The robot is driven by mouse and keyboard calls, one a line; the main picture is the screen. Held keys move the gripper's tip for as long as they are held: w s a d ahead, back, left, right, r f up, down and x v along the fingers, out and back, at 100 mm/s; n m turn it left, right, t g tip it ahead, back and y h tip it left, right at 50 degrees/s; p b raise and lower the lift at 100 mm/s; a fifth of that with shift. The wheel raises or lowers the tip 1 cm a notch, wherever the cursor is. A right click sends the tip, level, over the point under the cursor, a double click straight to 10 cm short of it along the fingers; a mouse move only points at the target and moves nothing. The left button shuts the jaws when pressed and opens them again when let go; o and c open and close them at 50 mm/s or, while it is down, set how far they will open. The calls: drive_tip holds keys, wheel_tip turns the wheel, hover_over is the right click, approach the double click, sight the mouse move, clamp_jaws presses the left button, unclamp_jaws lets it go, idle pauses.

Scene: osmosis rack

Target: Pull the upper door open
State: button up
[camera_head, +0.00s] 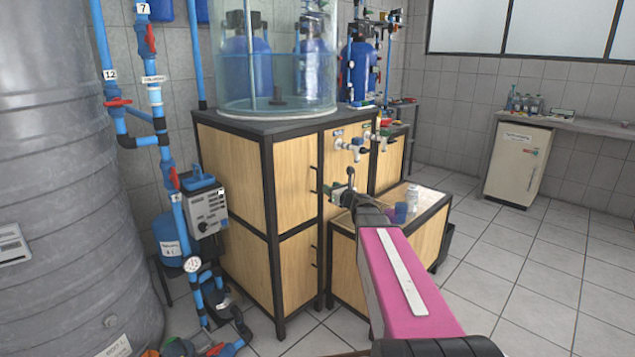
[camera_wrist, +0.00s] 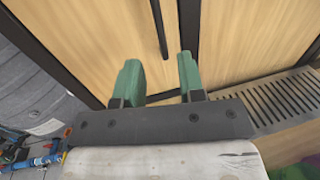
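The upper door (camera_head: 297,180) is a light wood panel in a black frame on the cabinet under the glass tank, and looks shut. My gripper (camera_head: 347,185) is to the right of this handle in the head view, partly hidden by my arm. In the wrist view my gripper (camera_wrist: 160,76) is open, its two green fingers apart with nothing between them. A black handle (camera_wrist: 160,28) on a wood panel (camera_wrist: 110,45) lies ahead of the gap, apparently the upper door's.
The lower door (camera_head: 298,270) is below. A low wood bench (camera_head: 345,255) with cups and a bottle (camera_head: 412,197) stands at the right; its slotted grate (camera_wrist: 285,100) is beside my right finger. A grey tank (camera_head: 70,200) and blue pipes (camera_head: 160,110) are left. Open floor (camera_head: 520,270) lies right.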

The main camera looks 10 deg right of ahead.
sight(317, 180)
drive_tip(key=x, duration=1)
clamp_jaws()
